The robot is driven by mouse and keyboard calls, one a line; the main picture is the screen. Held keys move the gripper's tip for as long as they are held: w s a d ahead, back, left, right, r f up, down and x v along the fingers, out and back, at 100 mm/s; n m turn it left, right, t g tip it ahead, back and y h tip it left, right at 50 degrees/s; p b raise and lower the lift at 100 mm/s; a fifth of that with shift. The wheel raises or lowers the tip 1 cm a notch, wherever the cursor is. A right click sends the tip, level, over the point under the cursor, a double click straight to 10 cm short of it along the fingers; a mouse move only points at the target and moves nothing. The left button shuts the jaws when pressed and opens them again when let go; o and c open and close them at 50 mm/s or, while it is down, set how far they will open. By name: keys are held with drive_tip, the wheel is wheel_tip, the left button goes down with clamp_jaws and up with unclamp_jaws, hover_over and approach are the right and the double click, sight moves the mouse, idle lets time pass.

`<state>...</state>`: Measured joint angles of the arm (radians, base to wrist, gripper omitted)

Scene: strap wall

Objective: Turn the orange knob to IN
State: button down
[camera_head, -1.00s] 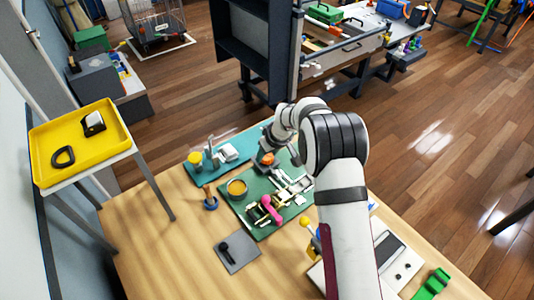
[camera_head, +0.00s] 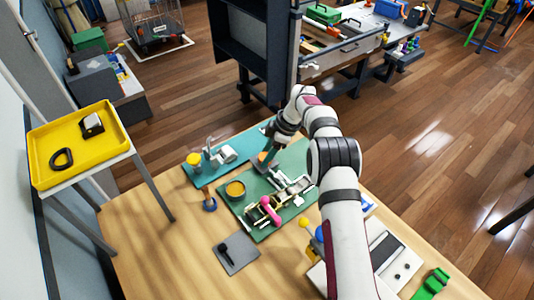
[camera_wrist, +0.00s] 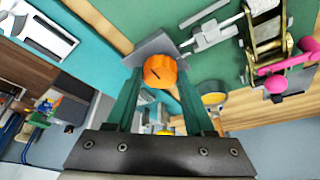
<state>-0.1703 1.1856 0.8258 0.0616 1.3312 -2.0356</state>
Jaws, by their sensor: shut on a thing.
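The orange knob (camera_wrist: 160,71) has a short dark mark on its face and sits on a grey base at the green board's far edge. It also shows, partly hidden by my gripper, in the head view (camera_head: 263,157). My gripper (camera_wrist: 161,78) has its green fingers on both sides of the knob and is shut on it. In the head view my gripper (camera_head: 270,155) comes down over the knob from behind. I cannot read any IN label in either view.
The green board (camera_head: 237,209) also carries a yellow round part (camera_head: 236,190), a metal latch mechanism and a pink handle (camera_head: 269,209). A teal board (camera_head: 205,177) with a yellow knob lies to the left. A grey plate (camera_head: 236,253) lies in front.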

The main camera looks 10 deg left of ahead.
drive_tip(key=shift+n+g, duration=0.5)
drive_tip(key=shift+n, duration=1.2)
drive_tip(key=shift+f, duration=0.1)
drive_tip(key=shift+c, duration=1.4)
unclamp_jaws()
drive_tip(key=shift+w, duration=0.1)
wheel_tip(320, 180, up, 4)
drive_tip(key=shift+r, duration=0.25)
drive_tip(key=s+d+r, duration=0.2)
drive_tip(key=d+r, duration=0.4)
drive_tip(key=d, duration=0.5)
drive_tip(key=shift+s+d+r, duration=0.2)
drive_tip(key=shift+s+r, duration=0.1)
